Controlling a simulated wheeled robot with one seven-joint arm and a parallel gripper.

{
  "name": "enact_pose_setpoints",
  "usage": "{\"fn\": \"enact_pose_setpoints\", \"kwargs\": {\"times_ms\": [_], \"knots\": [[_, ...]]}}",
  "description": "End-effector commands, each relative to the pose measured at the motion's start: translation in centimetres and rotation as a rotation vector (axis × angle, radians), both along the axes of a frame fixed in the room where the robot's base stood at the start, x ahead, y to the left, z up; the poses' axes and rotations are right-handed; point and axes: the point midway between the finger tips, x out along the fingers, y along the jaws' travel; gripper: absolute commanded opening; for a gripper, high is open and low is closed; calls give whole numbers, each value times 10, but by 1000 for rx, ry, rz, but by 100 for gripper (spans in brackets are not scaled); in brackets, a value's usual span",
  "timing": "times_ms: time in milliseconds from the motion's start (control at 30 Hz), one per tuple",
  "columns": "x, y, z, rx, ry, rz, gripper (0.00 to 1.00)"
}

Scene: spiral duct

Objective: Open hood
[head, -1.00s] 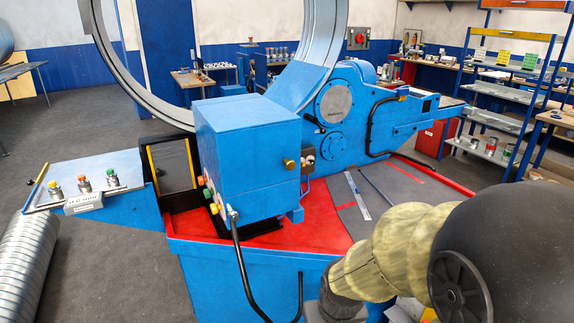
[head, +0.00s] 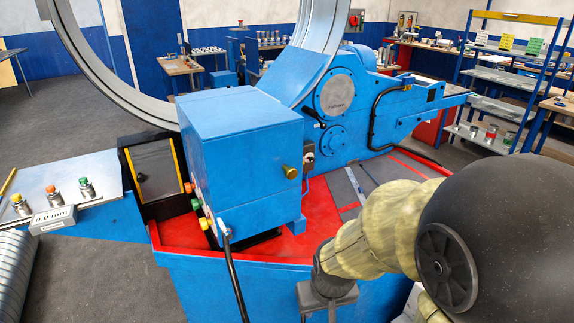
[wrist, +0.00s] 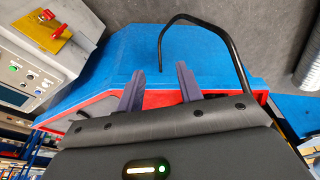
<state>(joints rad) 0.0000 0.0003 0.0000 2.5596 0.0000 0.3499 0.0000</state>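The blue box-shaped cover (head: 240,135), which I take to be the hood, sits closed on the machine. A brass knob (head: 290,172) is on its right side. Coloured push buttons (head: 200,205) line its lower left edge. My gripper is low in the head view, at the machine's front right, below and apart from the cover; its fingertips are hidden there. In the wrist view my gripper (wrist: 160,85) has its two fingers apart with nothing between them. A bent black bar (wrist: 215,28) lies beyond the fingers.
The red-topped blue base (head: 230,285) fills the front. The black bar (head: 233,275) also runs down its front. A control panel (head: 60,195) juts out on the left. A large metal ring (head: 105,85) stands behind the cover. Grey floor is open at far left.

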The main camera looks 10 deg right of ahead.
Motion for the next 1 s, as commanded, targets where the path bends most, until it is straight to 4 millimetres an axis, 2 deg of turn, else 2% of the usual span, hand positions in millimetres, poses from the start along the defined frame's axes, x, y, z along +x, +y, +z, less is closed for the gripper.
{"fn": "enact_pose_setpoints", "kwargs": {"times_ms": [300,333,400,533,667,800,1000], "knots": [[0,0,0,0,0,0,36],[0,0,0,0,0,0,38],[0,0,1,-1,-2,1,50],[11,-5,5,-12,-28,12,50],[36,-17,12,-40,-100,44,50],[73,-32,21,-71,-220,110,50],[119,-44,32,-84,-410,220,50]]}}
